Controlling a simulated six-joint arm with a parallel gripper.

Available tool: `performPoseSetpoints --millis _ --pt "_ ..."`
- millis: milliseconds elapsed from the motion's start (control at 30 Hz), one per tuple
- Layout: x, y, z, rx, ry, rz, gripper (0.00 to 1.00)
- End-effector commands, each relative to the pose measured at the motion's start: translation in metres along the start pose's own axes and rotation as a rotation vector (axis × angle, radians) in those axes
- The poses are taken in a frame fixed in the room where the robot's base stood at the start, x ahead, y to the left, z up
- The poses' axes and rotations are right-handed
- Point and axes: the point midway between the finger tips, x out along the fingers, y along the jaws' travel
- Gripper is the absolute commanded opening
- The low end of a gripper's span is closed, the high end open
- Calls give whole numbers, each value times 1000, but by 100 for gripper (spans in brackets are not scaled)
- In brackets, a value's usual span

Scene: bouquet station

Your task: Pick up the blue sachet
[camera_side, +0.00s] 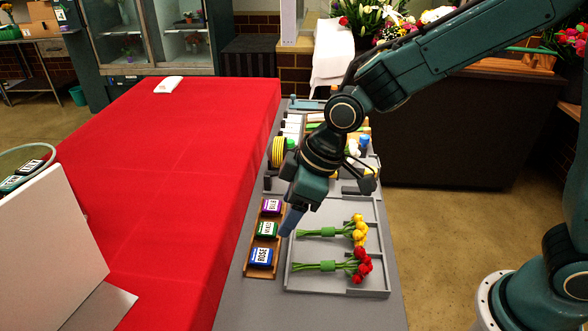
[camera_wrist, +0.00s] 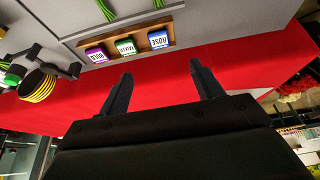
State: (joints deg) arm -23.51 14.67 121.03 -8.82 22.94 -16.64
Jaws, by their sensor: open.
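The blue sachet (camera_side: 261,256), with a white label reading ROSE, sits at the near end of a wooden tray (camera_side: 252,271). A green sachet (camera_side: 265,230) and a purple sachet (camera_side: 271,206) sit beside it in a row. In the wrist view the blue sachet (camera_wrist: 158,40) is at the right end of the row, beyond my fingertips. My gripper (camera_wrist: 160,82) is open with nothing between its fingers. In the side view my gripper (camera_side: 288,222) hangs above the grey board, to the right of the sachets and apart from them.
A grey tray (camera_side: 300,283) right of the sachets holds yellow flowers (camera_side: 359,229) and red flowers (camera_side: 360,265). A yellow coil (camera_side: 278,153) stands farther back. The red-covered table (camera_side: 160,200) on the left is mostly clear, with a white item (camera_side: 168,85) at its far end.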

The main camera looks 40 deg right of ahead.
Motion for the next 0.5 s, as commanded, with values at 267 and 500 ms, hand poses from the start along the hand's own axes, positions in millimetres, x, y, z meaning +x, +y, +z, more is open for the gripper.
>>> performPoseSetpoints --millis 267,500 --pt "14 0 1 1 -3 0 65" --pt "42 0 1 2 -4 0 65"
